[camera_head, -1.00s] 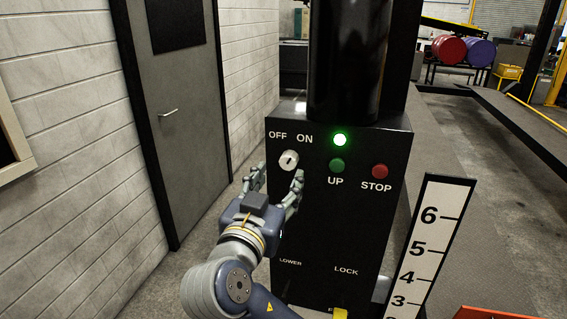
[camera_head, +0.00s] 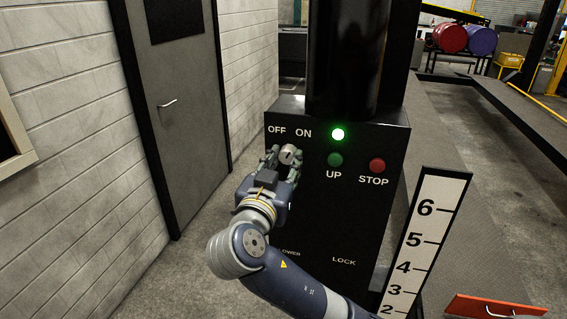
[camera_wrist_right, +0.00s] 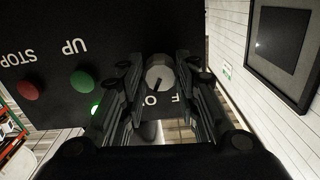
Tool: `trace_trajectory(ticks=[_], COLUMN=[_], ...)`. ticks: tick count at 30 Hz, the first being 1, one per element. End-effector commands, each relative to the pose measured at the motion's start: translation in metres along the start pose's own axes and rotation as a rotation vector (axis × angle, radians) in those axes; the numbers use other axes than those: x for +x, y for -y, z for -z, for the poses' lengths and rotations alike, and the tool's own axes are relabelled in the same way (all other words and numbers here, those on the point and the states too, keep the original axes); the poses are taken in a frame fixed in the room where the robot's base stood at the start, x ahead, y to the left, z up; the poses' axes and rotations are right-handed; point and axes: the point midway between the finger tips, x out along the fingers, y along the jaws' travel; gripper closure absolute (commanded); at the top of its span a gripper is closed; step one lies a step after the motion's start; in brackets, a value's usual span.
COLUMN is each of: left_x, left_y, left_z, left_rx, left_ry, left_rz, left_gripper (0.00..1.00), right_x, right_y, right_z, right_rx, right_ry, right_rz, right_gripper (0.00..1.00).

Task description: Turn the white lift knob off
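The white lift knob (camera_head: 290,154) is on the black control box (camera_head: 330,215), under the OFF and ON labels. A green light glows beside ON. My right gripper (camera_head: 281,157) is at the knob, with a finger on either side of it. In the right wrist view the knob (camera_wrist_right: 160,75) sits between the fingertips of my right gripper (camera_wrist_right: 162,76), its dark mark visible. The fingers look spread, with small gaps to the knob; contact is not clear. My left gripper is not in view.
The green UP button (camera_head: 335,160) and red STOP button (camera_head: 377,166) are right of the knob. A numbered white scale (camera_head: 428,240) stands at the right front. A grey door (camera_head: 172,110) and white brick wall are at the left.

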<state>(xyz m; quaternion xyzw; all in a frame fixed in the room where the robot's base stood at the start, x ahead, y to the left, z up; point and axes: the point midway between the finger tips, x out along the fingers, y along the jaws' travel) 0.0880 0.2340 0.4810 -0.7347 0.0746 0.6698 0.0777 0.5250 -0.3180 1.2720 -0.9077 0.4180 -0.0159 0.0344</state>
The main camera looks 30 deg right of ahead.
Motion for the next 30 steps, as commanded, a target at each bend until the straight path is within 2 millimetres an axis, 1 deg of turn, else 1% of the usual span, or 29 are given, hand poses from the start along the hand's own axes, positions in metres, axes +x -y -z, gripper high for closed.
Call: trace_trajectory(ticks=[8, 14, 20, 30], left_x=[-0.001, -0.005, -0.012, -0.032], left_y=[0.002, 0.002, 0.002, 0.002], left_z=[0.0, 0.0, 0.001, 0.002], left_rx=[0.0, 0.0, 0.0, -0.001], left_ry=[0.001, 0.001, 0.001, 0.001], left_rz=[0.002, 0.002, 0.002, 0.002], left_gripper=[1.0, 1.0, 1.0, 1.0], right_x=[0.0, 0.0, 0.0, 0.0], right_y=[0.0, -0.001, -0.001, -0.001], right_z=[0.0, 0.0, 0.001, 0.003], right_rx=[-0.023, -0.112, -0.27, -0.593], right_ry=[0.001, 0.003, 0.004, 0.004], right_rz=[-0.002, -0.003, -0.002, -0.002], right_gripper=[0.94, 0.94, 0.94, 0.94])
